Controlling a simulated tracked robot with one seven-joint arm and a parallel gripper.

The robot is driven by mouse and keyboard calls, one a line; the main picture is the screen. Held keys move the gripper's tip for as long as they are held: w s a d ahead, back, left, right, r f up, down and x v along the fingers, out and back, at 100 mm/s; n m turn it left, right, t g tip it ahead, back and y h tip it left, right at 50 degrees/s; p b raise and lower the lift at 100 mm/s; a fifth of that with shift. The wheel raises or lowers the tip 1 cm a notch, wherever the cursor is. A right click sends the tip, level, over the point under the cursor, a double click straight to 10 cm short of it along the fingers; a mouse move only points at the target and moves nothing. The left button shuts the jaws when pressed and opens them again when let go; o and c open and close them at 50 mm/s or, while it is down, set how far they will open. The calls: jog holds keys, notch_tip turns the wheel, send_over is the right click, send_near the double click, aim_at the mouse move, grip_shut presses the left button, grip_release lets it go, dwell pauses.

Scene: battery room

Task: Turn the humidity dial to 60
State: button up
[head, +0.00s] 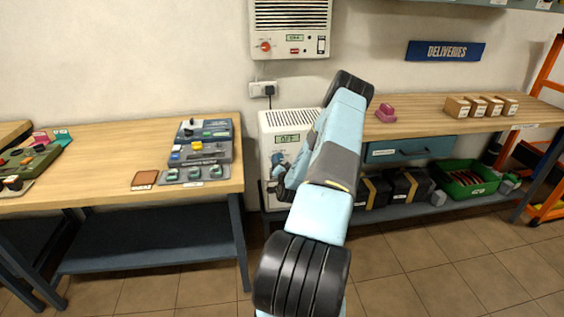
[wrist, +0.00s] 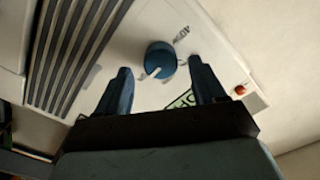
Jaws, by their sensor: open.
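The humidity dial (wrist: 160,60) is a round blue knob with a white pointer line, on the white front panel of a cabinet-like unit (head: 290,117). In the wrist view, my gripper (wrist: 160,72) is open, with one dark finger to each side of the dial and the dial showing between and beyond the tips. I see no contact. The pointer slants toward the lower left of the wrist view. The scale marks are too blurred to read. In the head view, my arm hides part of the unit's front. A green display (head: 287,139) shows near its top, its figures unclear.
A wall heater-like unit (head: 291,28) with a red knob hangs above. A workbench (head: 90,168) with control panels stands left; another bench (head: 440,112) with small boxes stands right. In the wrist view, a red button (wrist: 240,90) and dark vent slots (wrist: 75,50) flank the dial.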

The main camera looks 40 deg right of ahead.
jog(key=shift+w+d, duration=0.4)
jog(key=shift+w, duration=0.2)
